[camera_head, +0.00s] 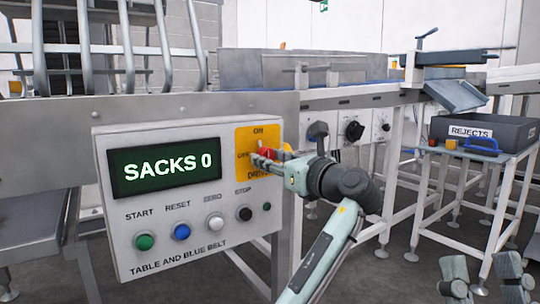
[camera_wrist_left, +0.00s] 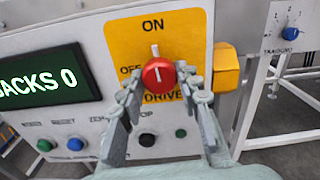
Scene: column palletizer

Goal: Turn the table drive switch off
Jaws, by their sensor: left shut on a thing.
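The table drive switch is a red round knob (camera_head: 267,151) on a yellow plate (camera_head: 244,138) at the upper right of the control box. In the left wrist view the knob (camera_wrist_left: 158,74) shows a white line pointing up towards the word ON. The word OFF is at its left, partly hidden by a finger. My left gripper (camera_wrist_left: 160,80) has one finger on each side of the knob and is shut on it. My right gripper (camera_head: 485,284) is low at the bottom right, its fingers apart and nothing between them.
The control box (camera_head: 187,250) has a green display reading SACKS 0 and several buttons below the switch. A frame with other knobs (camera_head: 354,130) stands to the right. A REJECTS bin (camera_head: 505,130) sits on a white stand farther right.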

